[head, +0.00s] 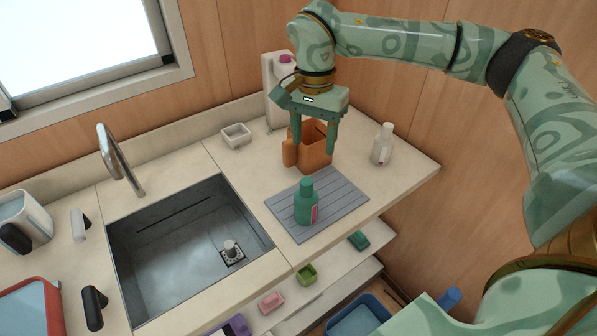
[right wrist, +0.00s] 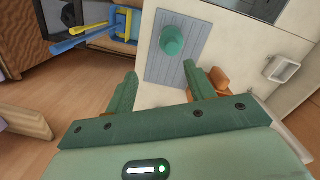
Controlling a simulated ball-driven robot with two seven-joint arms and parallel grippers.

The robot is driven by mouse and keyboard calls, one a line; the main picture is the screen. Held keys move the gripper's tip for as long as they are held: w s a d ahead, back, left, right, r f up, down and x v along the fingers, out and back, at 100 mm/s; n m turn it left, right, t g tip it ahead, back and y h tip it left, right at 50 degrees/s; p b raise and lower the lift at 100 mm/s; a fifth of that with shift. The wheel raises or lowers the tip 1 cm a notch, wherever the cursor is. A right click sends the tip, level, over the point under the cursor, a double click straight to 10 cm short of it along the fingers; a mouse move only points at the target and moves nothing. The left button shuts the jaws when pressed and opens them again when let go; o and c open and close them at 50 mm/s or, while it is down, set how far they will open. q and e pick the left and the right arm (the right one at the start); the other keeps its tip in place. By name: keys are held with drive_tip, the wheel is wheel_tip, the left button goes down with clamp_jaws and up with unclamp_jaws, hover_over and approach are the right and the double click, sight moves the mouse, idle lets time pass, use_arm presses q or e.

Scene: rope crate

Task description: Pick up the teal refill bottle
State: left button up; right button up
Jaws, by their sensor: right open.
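The teal refill bottle (head: 306,204) stands upright on a grey ribbed mat (head: 342,197) on the counter, right of the sink. A red and white label shows on its side. In the right wrist view the teal bottle (right wrist: 173,41) is seen from above, beyond the fingertips. My right gripper (head: 315,148) points down above the counter, behind and above the bottle, in front of the orange container. It is open and empty, with clear space between its fingers (right wrist: 161,78). My left gripper is not in view.
An orange container (head: 316,158) stands close behind the mat. A white bottle (head: 382,145) stands to its right, and a small white dish (head: 236,135) to its left. The sink (head: 190,250) with its faucet (head: 120,160) lies left. Lower shelves hold small items.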

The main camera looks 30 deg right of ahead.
sight(307, 181)
drive_tip(key=f, duration=0.3)
drive_tip(key=w+f+n+b, duration=0.1)
drive_tip(key=f, duration=0.3)
drive_tip(key=f+n+b, duration=0.1)
drive_tip(key=f, duration=0.3)
drive_tip(key=shift+w+d+f+t, duration=0.1)
drive_tip(key=shift+w+d+t, duration=0.15)
drive_tip(key=shift+w+t, duration=0.15)
drive_tip(key=f, duration=0.3)
drive_tip(key=f+b, duration=0.1)
drive_tip(key=f, duration=0.1)
drive_tip(key=shift+w+a+f, duration=0.1)
drive_tip(key=shift+a, duration=0.15)
clamp_jaws()
